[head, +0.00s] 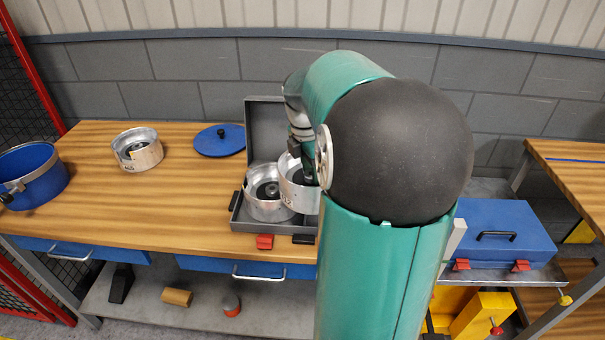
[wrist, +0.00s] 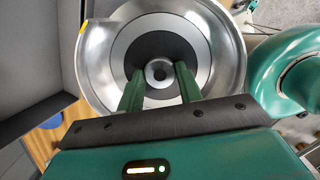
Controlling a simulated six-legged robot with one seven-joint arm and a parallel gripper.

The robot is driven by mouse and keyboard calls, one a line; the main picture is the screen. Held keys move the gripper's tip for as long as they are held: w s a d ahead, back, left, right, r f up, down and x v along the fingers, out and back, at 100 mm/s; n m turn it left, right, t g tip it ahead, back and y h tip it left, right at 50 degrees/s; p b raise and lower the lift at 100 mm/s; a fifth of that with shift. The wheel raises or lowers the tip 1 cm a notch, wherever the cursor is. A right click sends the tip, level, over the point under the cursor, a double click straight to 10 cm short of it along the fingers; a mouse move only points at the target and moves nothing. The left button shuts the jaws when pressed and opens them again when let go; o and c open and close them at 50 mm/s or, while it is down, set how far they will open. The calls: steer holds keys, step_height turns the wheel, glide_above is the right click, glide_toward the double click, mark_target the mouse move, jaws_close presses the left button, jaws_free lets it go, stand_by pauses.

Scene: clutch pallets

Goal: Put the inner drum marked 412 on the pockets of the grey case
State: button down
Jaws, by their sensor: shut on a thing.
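My gripper (wrist: 160,75) is shut on the hub of a silver drum (wrist: 97,65), seen from above in the wrist view, with a yellow mark on its rim. In the head view this held drum (head: 296,197) is over the right part of the open grey case (head: 243,222). Its side marking is too small to read, and my arm hides its right side. Whether it touches the case floor I cannot tell. A second silver drum (head: 268,208) sits in the left part of the case, close beside the held one. A third drum (head: 146,158) with a marking stands on the table at left.
The case's raised lid (head: 265,125) stands behind the drums. A blue lid (head: 219,141) lies behind left and a blue pot (head: 40,182) stands at the far left. A closed blue case (head: 500,225) is at right. The wooden table (head: 185,205) is clear left of the grey case.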

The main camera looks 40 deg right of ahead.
steer(key=d, duration=0.2)
steer(key=s+d+f, duration=0.1)
steer(key=d, duration=0.1)
steer(key=d+f, duration=0.1)
steer(key=shift+s+d+f, duration=0.15)
steer(key=shift+d, duration=0.25)
steer(key=shift+s+d+f, duration=0.15)
steer(key=shift+d+f, duration=0.6)
steer(key=shift+f, duration=0.7)
steer(key=shift+s+d+f, duration=0.15)
steer(key=shift+d+f, duration=0.65)
steer(key=shift+f, duration=0.65)
steer(key=shift+s+d+f, duration=0.15)
steer(key=shift+d+f, duration=0.6)
steer(key=shift+f, duration=0.7)
steer(key=shift+f, duration=0.1)
steer(key=c, duration=0.9)
jaws_free()
steer(key=shift+f, duration=0.15)
steer(key=shift+c, duration=0.2)
step_height(320, 180, up, 12)
steer(key=a, duration=0.1)
steer(key=shift+w+a, duration=0.15)
steer(key=shift+a, duration=0.1)
